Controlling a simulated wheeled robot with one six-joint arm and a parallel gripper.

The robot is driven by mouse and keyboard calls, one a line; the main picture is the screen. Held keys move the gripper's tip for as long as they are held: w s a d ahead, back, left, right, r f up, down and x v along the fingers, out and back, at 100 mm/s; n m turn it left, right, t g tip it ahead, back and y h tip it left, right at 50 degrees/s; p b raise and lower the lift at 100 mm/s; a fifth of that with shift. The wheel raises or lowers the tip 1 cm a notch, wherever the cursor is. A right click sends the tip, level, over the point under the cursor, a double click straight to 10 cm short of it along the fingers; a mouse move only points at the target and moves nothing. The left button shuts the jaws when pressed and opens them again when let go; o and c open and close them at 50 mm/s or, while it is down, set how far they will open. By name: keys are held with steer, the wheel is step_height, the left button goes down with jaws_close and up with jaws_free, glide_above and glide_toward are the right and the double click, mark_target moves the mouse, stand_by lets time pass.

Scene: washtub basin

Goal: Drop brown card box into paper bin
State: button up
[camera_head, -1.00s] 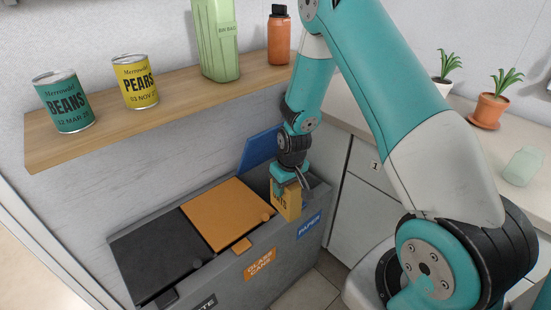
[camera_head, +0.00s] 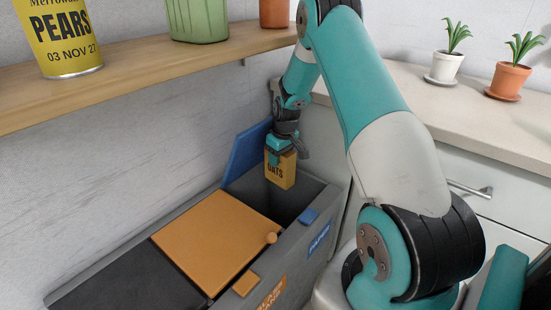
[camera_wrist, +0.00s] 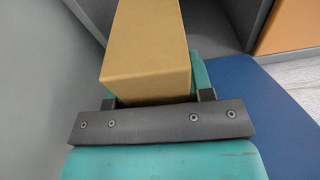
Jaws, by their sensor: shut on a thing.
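The brown card box (camera_head: 281,174), lettered OATS, hangs upright from my gripper (camera_head: 279,152), which is shut on its top. In the head view the box appears at the opening of the paper bin (camera_head: 319,240), the grey compartment with the blue PAPER label at the right end of the bin unit. The blue lid (camera_head: 247,160) stands open behind it. In the wrist view the box (camera_wrist: 146,50) sits between the jaws (camera_wrist: 158,100), and part of the grip is hidden by the dark bar. The exact height of the box above the rim is hard to tell.
The orange lid (camera_head: 210,240) and black lid (camera_head: 135,280) beside the opening are closed. A wooden shelf (camera_head: 140,80) with a PEARS can (camera_head: 59,38) and green container runs above. A counter (camera_head: 440,105) with potted plants is at right.

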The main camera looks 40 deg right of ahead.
mark_target(280, 170)
step_height(280, 170, down, 6)
steer(key=b, duration=0.4)
steer(key=shift+r, duration=0.15)
steer(key=shift+r, duration=0.1)
steer(key=o, duration=1)
steer(key=shift+s, duration=0.1)
steer(key=r, duration=0.5)
steer(key=s+r+p, duration=0.1)
steer(key=r, duration=0.1)
steer(key=shift+r, duration=0.2)
steer(key=shift+s, duration=0.15)
